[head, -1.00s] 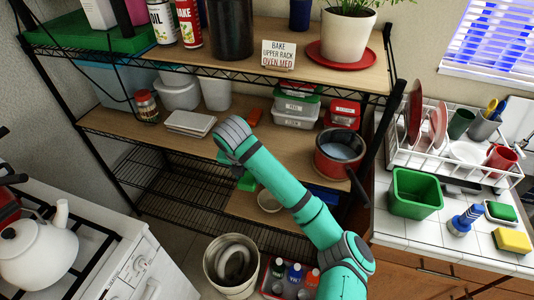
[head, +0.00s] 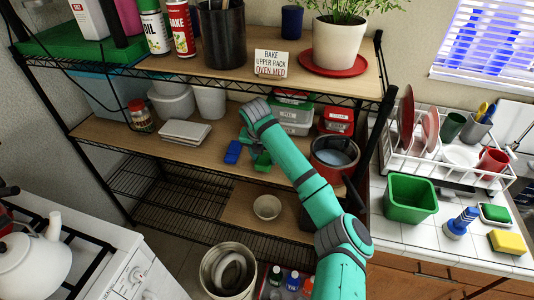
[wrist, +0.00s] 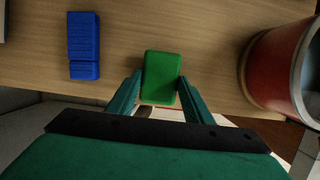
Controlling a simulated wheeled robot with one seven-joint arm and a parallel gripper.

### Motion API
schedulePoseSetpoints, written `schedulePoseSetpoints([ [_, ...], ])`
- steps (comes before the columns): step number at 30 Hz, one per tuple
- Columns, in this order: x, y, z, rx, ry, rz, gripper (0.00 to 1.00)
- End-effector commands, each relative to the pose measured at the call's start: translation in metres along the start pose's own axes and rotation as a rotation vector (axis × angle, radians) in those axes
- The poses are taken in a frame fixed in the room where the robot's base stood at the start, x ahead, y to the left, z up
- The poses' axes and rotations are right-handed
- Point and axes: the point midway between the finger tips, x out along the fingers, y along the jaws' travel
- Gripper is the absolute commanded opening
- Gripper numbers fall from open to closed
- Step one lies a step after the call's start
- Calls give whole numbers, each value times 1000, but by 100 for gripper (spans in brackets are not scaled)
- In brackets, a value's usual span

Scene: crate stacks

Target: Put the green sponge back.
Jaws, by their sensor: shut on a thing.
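The green sponge (wrist: 161,70) is a plain green block in the wrist view, between the two fingers of my gripper (wrist: 160,84). My gripper is shut on it, and the sponge's far end points away from the palm. Wood shelf board (wrist: 205,40) shows beneath and beyond it; I cannot tell whether the sponge touches the board. In the head view my gripper (head: 261,163) is at the front of the middle shelf, and the arm partly hides it. A blue block (wrist: 83,45) lies on the board to the left of the sponge; it also shows in the head view (head: 233,151).
A red pot (wrist: 275,70) stands close to the right of my gripper. White stacked boxes (head: 185,132) and lidded containers (head: 293,115) stand on the same shelf. The upper shelf is overhead. A green bin (head: 411,198) and a yellow sponge (head: 508,242) are on the right counter.

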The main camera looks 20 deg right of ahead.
Motion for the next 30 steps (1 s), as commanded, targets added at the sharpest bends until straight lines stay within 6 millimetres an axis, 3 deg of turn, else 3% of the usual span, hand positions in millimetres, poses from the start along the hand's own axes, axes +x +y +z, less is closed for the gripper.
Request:
schedulePoseSetpoints([
  [11,11,0,39,2,-1,-1,28],
  [15,24,-1,34,1,1,0,28],
  [27,29,0,32,1,0,1,28],
  [28,28,0,32,1,0,1,51],
  [30,28,0,33,1,0,1,65],
])
